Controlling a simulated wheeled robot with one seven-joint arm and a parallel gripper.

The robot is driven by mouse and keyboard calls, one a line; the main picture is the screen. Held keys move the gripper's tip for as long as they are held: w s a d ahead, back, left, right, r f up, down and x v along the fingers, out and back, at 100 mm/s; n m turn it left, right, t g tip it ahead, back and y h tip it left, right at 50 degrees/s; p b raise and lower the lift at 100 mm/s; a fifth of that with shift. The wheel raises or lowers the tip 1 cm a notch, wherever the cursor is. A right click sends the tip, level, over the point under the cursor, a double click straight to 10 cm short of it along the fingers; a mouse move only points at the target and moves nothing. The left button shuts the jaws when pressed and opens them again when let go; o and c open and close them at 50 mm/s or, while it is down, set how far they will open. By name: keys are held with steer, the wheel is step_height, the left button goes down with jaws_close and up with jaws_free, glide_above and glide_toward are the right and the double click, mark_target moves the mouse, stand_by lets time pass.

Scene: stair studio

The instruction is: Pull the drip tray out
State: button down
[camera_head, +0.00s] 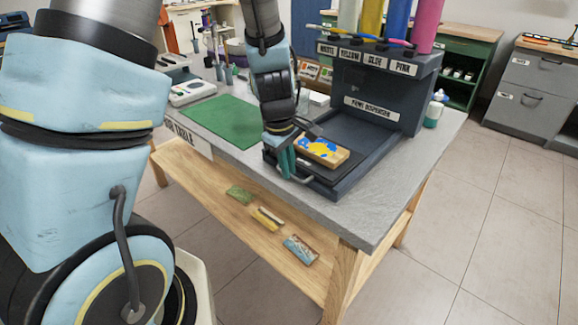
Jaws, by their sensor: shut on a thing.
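The dark drip tray (302,178) sits at the foot of the dark dispenser (375,95), at the near edge of the grey table. I cannot tell how far it is drawn out of the dispenser's base (355,172). A wooden block with blue and yellow blotches (321,152) lies on the tray. My gripper (289,170) is at the tray's near left side, pointing down, shut on the tray's handle. The arm and gripper hide part of the tray's left side.
Colored tubes (398,25) stand on top of the dispenser. A green mat (222,121) lies left of my gripper. Several small items, including a blue one (300,249), lie on the wooden lower shelf (215,187). The floor (480,200) at right is clear.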

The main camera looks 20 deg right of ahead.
steer(key=c, duration=0.9)
jaws_free()
steer(key=r, duration=0.3)
steer(key=a+r+p, duration=0.1)
steer(key=r, duration=0.3)
steer(key=s+r, duration=0.1)
steer(key=r, duration=0.2)
steer(key=shift+a+r+p, duration=0.3)
steer(key=shift+r, duration=0.05)
steer(key=shift+a, duration=0.1)
steer(key=a+m, duration=0.2)
steer(key=a, duration=0.5)
steer(key=a+m+y, duration=0.1)
steer(key=a+m, duration=0.1)
steer(key=a, duration=0.6)
steer(key=a+m, duration=0.3)
steer(key=a, duration=0.5)
steer(key=shift+a+t+y, duration=0.1)
steer(key=shift+t+y, duration=0.2)
